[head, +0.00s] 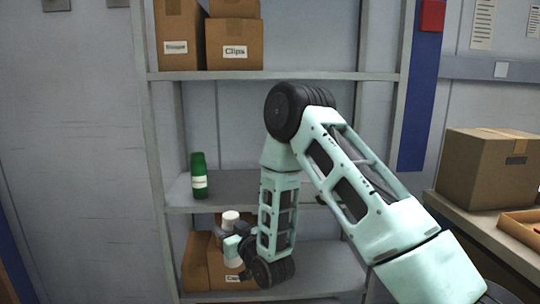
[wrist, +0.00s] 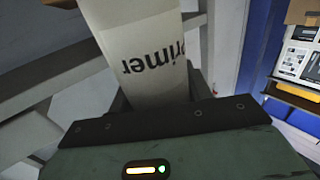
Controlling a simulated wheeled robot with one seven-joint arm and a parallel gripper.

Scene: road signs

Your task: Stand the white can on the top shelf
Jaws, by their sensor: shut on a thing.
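The white can (head: 232,217) is in my gripper (head: 231,238), a little below the front edge of the middle shelf in the head view. The gripper partly covers its middle. In the wrist view the can (wrist: 145,50) fills the upper middle and its label reads "Primer", upside down in that picture. My gripper (wrist: 155,100) is shut on it. The top shelf (head: 310,76) is well above the can and holds cardboard boxes at its left; its right part is bare.
Cardboard boxes (head: 234,44) stand on the top shelf. A green bottle (head: 199,176) stands on the middle shelf (head: 240,186). More boxes (head: 196,262) sit on the bottom shelf behind the can. A bench with a large box (head: 487,170) is at the right.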

